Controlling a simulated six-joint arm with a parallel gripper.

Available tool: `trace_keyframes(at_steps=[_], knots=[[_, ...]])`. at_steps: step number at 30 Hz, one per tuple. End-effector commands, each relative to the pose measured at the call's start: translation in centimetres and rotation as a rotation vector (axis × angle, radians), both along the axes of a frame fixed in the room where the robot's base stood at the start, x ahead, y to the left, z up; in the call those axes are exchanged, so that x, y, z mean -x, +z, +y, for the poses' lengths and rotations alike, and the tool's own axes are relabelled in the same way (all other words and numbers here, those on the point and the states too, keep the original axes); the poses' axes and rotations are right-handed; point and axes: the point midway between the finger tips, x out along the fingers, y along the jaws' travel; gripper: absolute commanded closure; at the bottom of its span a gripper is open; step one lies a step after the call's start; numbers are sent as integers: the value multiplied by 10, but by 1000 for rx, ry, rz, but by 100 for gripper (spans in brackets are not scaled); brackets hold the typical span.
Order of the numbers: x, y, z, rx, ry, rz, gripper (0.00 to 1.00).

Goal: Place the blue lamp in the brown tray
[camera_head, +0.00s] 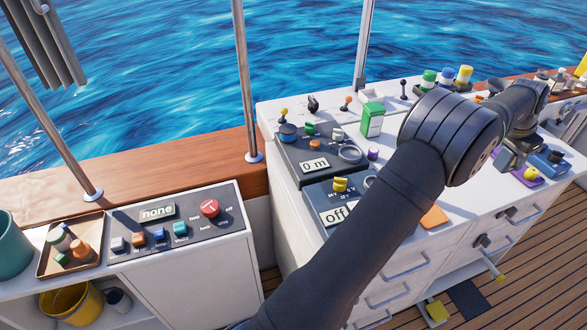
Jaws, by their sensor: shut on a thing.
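My gripper (511,160) is at the right, low over the white counter, partly screened by my arm. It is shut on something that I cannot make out. Just right of it is a small blue holder with a dark blue piece on top (550,158). A blue-and-white cylinder (447,76) stands between a green and a yellow one at the back of the counter. I cannot tell which blue thing is the lamp. The brown tray (43,264) is at the far left and holds several small green, orange and white pieces.
A purple holder (528,176) with a yellow piece is near my gripper. A green box (372,120) and control panels (325,160) stand on the counter. A switch panel (180,240) adjoins the brown tray. A teal bucket (12,245) is left of that tray.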

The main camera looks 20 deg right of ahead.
Motion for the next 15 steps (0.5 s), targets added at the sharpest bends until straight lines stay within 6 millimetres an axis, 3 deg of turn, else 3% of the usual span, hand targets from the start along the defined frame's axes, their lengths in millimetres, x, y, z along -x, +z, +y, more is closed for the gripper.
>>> trace_keyframes(at_steps=[1, 3, 8, 15], knots=[[-29, 2, 13, 1, 7, 0, 88], [-64, 3, 31, 2, -1, 0, 88], [-138, 4, 78, 2, -22, 0, 88], [-237, 5, 165, 2, -53, 1, 88]])
